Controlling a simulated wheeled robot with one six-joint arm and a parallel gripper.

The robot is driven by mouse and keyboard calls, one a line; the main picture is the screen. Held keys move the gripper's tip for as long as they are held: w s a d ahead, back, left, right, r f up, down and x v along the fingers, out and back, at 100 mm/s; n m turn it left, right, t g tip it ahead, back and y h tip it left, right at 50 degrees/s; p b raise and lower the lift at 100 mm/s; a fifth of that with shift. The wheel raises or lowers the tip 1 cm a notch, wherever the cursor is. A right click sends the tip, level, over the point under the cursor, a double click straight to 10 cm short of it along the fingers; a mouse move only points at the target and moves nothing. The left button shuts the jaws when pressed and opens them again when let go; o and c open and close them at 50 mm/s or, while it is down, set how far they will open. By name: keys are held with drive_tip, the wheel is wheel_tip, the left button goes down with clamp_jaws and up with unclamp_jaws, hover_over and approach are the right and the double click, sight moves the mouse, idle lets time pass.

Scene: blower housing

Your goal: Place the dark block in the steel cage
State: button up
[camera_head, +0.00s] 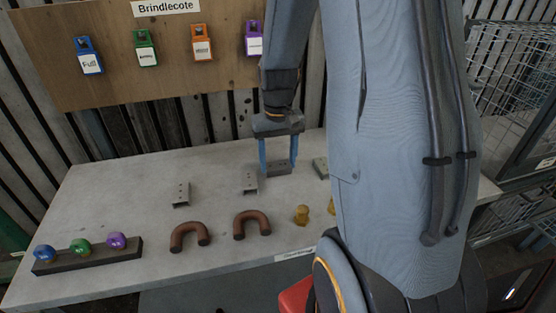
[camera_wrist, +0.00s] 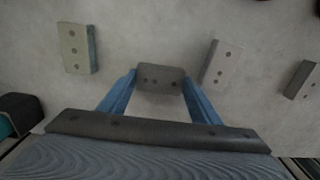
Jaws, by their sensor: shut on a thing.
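My gripper (camera_head: 278,166) reaches down over the back of the table. Its two blue fingers are shut on a dark grey block (camera_head: 275,171). In the wrist view the dark block (camera_wrist: 160,78) with its small holes sits between the fingertips. It is at or just above the tabletop; I cannot tell whether it touches. The steel cage (camera_head: 512,65) is a wire mesh structure at the right edge of the head view, partly hidden behind my arm.
Other holed blocks stand on the table (camera_head: 105,195): one left (camera_head: 181,194), one nearer the gripper (camera_head: 250,181), one right (camera_head: 320,167). Two brown U-shaped pipes (camera_head: 190,236) (camera_head: 252,225), yellow fittings (camera_head: 301,215) and a rack of coloured knobs (camera_head: 88,257) are in front. A board with coloured tags (camera_head: 120,80) hangs behind.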

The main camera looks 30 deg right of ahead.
drive_tip(key=o, duration=1.3)
drive_tip(key=shift+f, duration=0.1)
